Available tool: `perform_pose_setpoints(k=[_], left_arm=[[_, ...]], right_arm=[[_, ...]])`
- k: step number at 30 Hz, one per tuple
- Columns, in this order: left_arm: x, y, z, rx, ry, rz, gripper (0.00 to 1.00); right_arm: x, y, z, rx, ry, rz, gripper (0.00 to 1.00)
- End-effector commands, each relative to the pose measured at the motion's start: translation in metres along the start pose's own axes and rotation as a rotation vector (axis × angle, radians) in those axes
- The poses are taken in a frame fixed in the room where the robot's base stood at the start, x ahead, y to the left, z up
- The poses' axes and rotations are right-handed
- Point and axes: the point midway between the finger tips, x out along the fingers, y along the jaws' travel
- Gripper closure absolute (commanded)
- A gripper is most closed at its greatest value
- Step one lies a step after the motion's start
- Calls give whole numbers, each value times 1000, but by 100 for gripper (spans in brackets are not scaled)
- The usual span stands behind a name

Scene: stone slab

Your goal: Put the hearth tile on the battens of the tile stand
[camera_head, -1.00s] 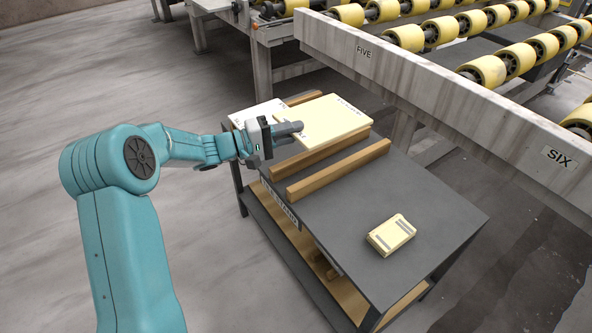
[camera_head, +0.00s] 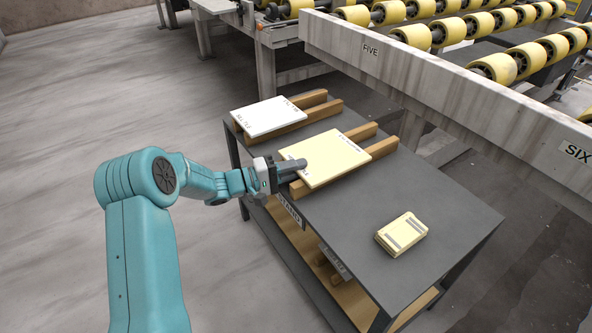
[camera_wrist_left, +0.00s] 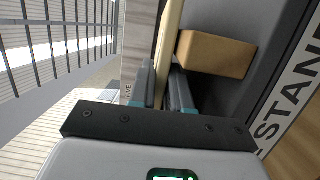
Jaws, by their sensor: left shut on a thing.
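The cream hearth tile (camera_head: 335,155) lies flat over the two wooden battens (camera_head: 384,147) of the dark tile stand (camera_head: 340,215). The batten ends stick out past its far right side. My left gripper (camera_head: 299,165) is shut on the tile's near left edge. In the left wrist view the tile (camera_wrist_left: 171,40) shows edge-on between the fingers (camera_wrist_left: 162,90), close beside a batten end (camera_wrist_left: 215,54). I cannot tell whether the tile touches the battens or hovers just above. My right gripper is not in view.
A white tile (camera_head: 265,117) rests on another pair of battens (camera_head: 322,106) at the stand's far end. A small cream block with grey strips (camera_head: 402,234) lies on the near right of the top. A roller conveyor with a pale rail (camera_head: 430,80) runs behind the stand.

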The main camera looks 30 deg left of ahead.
Motion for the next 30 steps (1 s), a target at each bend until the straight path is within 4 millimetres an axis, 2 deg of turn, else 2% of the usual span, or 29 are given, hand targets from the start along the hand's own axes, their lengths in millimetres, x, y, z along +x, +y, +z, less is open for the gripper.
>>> perform_pose_setpoints(k=[3, 4, 6, 17, 20, 30], left_arm=[[0, 1, 0, 1, 0, 3, 100], [0, -1, 0, -1, 0, 0, 79], [0, -1, 0, -1, 0, 0, 57], [-3, 2, 0, 0, 1, 0, 57], [-18, 4, -1, -2, 4, 0, 57], [-94, 4, -1, -2, 4, -1, 57]], right_arm=[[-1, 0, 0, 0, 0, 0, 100], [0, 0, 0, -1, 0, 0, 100], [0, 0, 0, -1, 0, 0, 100], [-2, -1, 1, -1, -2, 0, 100], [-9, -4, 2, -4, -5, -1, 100], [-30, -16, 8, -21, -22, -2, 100]])
